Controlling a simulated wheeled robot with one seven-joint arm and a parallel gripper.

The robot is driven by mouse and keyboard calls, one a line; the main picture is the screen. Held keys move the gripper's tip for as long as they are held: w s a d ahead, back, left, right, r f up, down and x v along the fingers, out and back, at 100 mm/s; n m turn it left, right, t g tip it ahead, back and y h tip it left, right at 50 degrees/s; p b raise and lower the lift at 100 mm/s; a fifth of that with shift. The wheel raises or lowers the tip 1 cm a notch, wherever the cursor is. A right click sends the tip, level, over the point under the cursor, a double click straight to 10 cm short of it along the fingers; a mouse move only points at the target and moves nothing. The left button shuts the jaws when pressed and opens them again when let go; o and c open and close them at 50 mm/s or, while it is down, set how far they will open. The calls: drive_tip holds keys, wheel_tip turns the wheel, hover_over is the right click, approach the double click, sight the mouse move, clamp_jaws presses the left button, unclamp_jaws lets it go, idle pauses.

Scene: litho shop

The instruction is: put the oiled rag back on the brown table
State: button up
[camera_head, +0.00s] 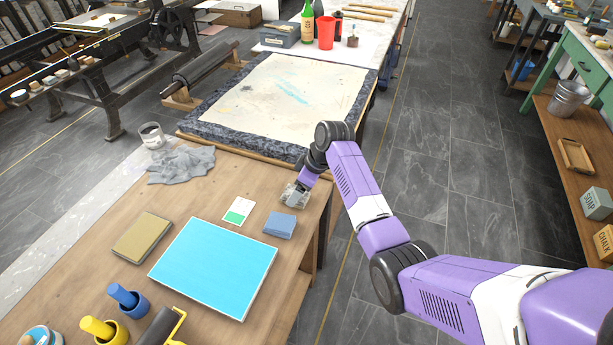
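The brown table (215,192) fills the lower left, with a wooden top. A crumpled grey cloth (181,164) lies at its far left corner; it looks like a rag, but I cannot tell whether it is the oiled one. My gripper (294,197) points down at the table's right edge, right of the grey cloth and just beyond a blue pad. Something greyish shows at its fingertips; it is too small to tell whether this is the fingers or a held thing.
On the table are a blue plate (216,267), a tan pad (142,236), a blue pad (280,225), a white-green card (238,212) and ink pots (134,304). A stone slab (293,98) lies beyond. Grey floor (447,150) is open to the right.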

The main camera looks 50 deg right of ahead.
drive_tip(key=v, duration=1)
drive_tip(key=shift+r, duration=0.1)
drive_tip(key=w+d+r+m+t+h, duration=0.3)
drive_tip(key=w+d+r+t, duration=0.1)
drive_tip(key=w+d+r, duration=0.15)
drive_tip(key=s+a+m+t+h, duration=0.4)
drive_tip(key=s+a+t, duration=0.4)
drive_tip(key=s+a, duration=0.95)
drive_tip(key=s+a+r+n+y, duration=0.1)
drive_tip(key=s+a+y, duration=0.1)
drive_tip(key=s+a, duration=0.5)
drive_tip(key=s+a+r+n+g+y, duration=0.1)
drive_tip(key=s+a, duration=0.7)
drive_tip(key=s, duration=0.8)
drive_tip(key=shift+r+n+g+y, duration=0.3)
drive_tip(key=shift+r+n+y, duration=0.15)
drive_tip(key=shift+y, duration=0.75)
